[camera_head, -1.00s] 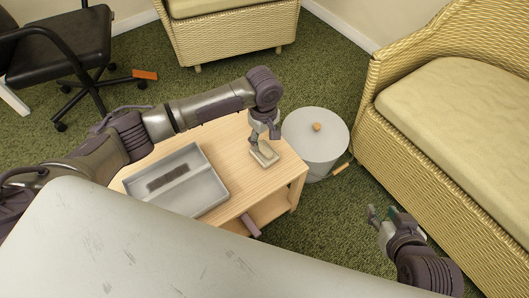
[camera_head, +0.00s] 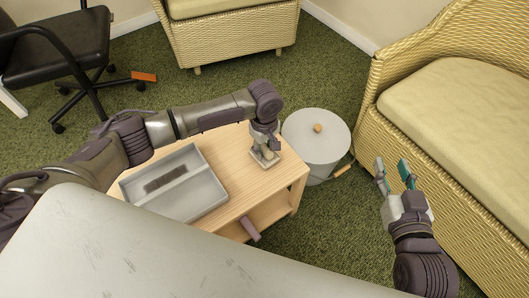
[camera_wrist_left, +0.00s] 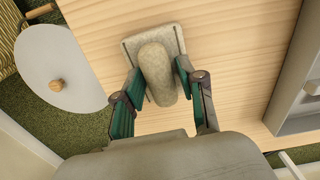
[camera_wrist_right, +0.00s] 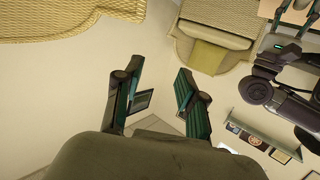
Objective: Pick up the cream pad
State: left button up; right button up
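The cream pad (camera_wrist_left: 158,72), a flat base with a rounded grip on top, lies on the light wooden table (camera_head: 258,188). In the head view the pad (camera_head: 264,160) is partly hidden under my left gripper (camera_head: 266,148). In the left wrist view the gripper's two green-padded fingers stand apart on either side of the pad's grip. The left finger is very close to it; I cannot tell whether either finger touches. My right gripper (camera_head: 392,171) is open and empty, in the air in front of the wicker sofa.
A grey divided tray (camera_head: 205,207) with a dark brush-like strip sits on the table left of the pad. A round grey lidded bin (camera_head: 322,150) stands on the floor right of the table. The wicker sofa (camera_head: 440,190) bounds the right side.

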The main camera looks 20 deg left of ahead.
aim_at(265, 147)
pick_arm(q)
grip_shut()
jog(key=shift+r, duration=0.15)
jog(key=shift+r, duration=0.15)
notch_tip(265, 147, up, 4)
jog(key=shift+f+p, duration=0.2)
jog(key=shift+p, duration=0.95)
jog(key=s+d+r+p, duration=0.4)
jog(key=s+d+r, duration=0.2)
jog(key=s, duration=0.3)
jog(key=shift+s+d+r+p, duration=0.25)
jog(key=shift+s+r+p, duration=0.15)
jog(key=shift+r, duration=0.05)
pick_arm(e)
jog(key=s+d+f+g+h, duration=0.1)
jog(key=s+d+f+g, duration=0.1)
jog(key=s+f+g, duration=0.4)
jog(key=s+d+f+g+h, duration=0.2)
jog(key=s+f+g, duration=0.3)
jog(key=s, duration=0.3)
jog(key=shift+s+d+f+m+g, duration=0.3)
jog(key=shift+d+f+g, duration=0.15)
jog(key=shift+d, duration=0.35)
